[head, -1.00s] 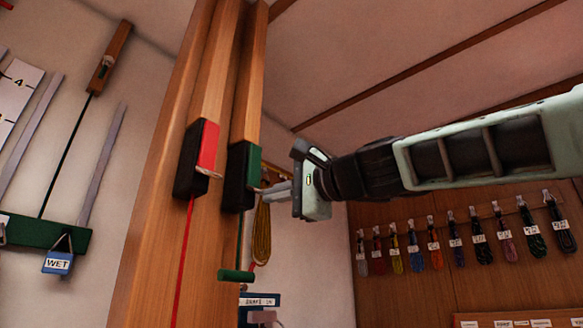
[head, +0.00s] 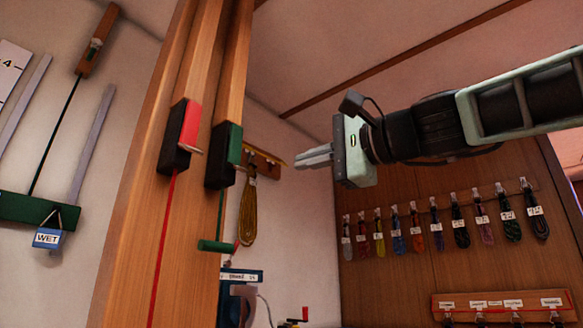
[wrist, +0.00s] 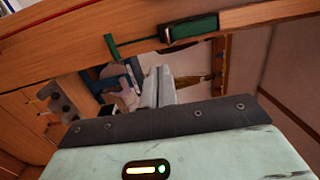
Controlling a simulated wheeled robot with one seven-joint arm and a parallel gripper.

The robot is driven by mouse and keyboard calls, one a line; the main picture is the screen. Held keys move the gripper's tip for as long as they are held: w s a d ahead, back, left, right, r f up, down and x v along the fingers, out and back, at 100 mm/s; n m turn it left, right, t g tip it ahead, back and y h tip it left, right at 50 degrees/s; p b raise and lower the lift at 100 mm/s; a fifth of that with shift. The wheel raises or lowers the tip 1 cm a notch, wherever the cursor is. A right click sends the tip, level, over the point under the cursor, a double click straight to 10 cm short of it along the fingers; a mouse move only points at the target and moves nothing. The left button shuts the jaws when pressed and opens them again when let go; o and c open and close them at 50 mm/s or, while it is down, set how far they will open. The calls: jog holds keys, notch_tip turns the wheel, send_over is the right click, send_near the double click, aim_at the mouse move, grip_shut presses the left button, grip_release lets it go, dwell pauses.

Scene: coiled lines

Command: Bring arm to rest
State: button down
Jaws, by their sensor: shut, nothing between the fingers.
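My gripper (head: 314,158) is shut and empty, its grey fingers together and pointing left in the head view. It is in the air to the right of the wooden post (head: 140,200), apart from the green-and-black block (head: 224,155) on that post. My arm reaches in from the right edge. In the wrist view my gripper's fingers (wrist: 158,85) are close together, with the green-and-black block (wrist: 190,27) beyond them near the top.
A red-and-black block (head: 180,137) sits on the post, with a green handle (head: 217,246) lower down. A yellow coil (head: 248,212) hangs behind. Several tagged coiled lines (head: 460,222) hang on the wooden panel below my arm. Open air surrounds my gripper.

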jog(key=shift+s+d, duration=0.25)
jog(key=shift+d, duration=0.1)
dwell(0.4)
jog(key=s+a+f+n+g+h, duration=0.1)
jog(key=s+f+n+g+h, duration=0.15)
jog(key=f, duration=1.35)
jog(key=s+a+f+n+g+h, duration=0.2)
jog(key=f+n+g+h, duration=0.15)
jog(key=f, duration=1.25)
jog(key=s+d+f+n+g+h, duration=0.1)
jog(key=s+d+f+n+h, duration=0.2)
jog(key=s+d+f, duration=0.45)
jog(key=s+d+f+n+g+h+p, duration=0.1)
jog(key=s+d+f+n+g+h, duration=0.2)
jog(key=f, duration=0.7)
jog(key=s+d+f+n+h, duration=0.3)
jog(key=s+d+f, duration=0.3)
jog(key=s+f, duration=0.15)
notch_tip(320, 180, up, 31)
jog(key=p, duration=3.1)
jog(key=shift+w+a+m, duration=0.3)
jog(key=shift+w+a, duration=0.1)
jog(key=shift+a, duration=0.05)
